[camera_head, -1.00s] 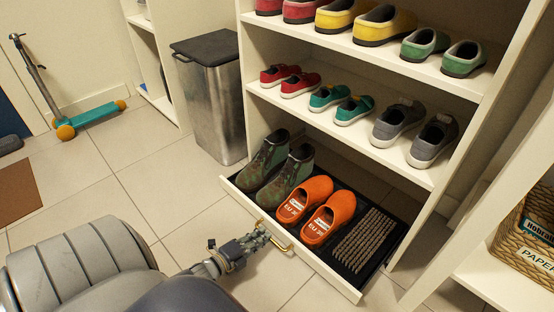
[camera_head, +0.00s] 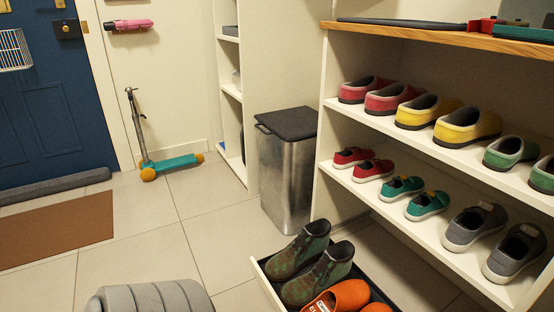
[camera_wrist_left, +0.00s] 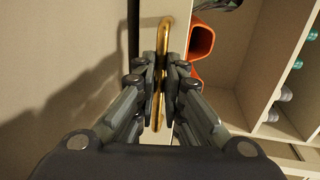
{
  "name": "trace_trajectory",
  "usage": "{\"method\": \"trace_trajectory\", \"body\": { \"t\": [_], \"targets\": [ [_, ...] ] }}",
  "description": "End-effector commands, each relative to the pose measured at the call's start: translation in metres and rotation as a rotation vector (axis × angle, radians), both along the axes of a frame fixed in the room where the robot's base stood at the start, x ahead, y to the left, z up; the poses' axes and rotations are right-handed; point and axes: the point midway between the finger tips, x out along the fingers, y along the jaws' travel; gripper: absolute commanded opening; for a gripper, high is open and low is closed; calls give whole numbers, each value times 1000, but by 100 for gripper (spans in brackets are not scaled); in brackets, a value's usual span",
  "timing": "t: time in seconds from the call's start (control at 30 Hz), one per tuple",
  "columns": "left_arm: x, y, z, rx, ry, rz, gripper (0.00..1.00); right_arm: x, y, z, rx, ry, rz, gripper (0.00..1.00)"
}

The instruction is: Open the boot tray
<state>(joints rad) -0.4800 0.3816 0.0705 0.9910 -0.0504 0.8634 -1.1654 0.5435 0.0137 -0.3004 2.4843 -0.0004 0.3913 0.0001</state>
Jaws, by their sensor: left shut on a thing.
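The boot tray (camera_head: 264,282) is a low white drawer with a dark inside at the bottom of the shelf unit. It stands pulled out past the unit's front. In the head view only its far left corner shows, with green-brown boots (camera_head: 319,265) and part of the orange clogs (camera_head: 345,296) in it. In the left wrist view, my left gripper (camera_wrist_left: 162,88) is shut around the tray's brass bar handle (camera_wrist_left: 164,38), with the bar between its fingers. My left gripper is below the head view's edge. My right gripper is in neither view.
A metal bin (camera_head: 286,178) with a dark lid stands left of the shelf unit (camera_head: 470,170), beyond the tray. A teal scooter (camera_head: 170,166) stands by the back wall. A brown mat (camera_head: 55,228) lies before the blue door. The tiled floor left of the tray is clear.

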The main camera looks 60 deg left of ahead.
Motion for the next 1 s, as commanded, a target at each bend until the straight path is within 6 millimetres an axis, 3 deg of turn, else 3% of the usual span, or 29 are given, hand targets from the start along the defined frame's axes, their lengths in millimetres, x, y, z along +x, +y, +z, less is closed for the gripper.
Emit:
{"method": "trace_trajectory", "body": {
  "t": [0.13, 0.17, 0.23, 0.67, 1.0],
  "targets": [
    [0, -1, -1, 0, 2, -1, 0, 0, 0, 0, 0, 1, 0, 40],
    [0, -1, -1, 0, 2, -1, 16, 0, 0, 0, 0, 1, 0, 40],
    [0, -1, -1, 0, 2, -1, 30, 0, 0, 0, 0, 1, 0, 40],
    [-7, 0, 1, 0, 2, 0, 30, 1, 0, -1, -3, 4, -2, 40],
    [-73, 5, 13, -1, 6, 0, 30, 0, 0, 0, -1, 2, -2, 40]
  ]
}}
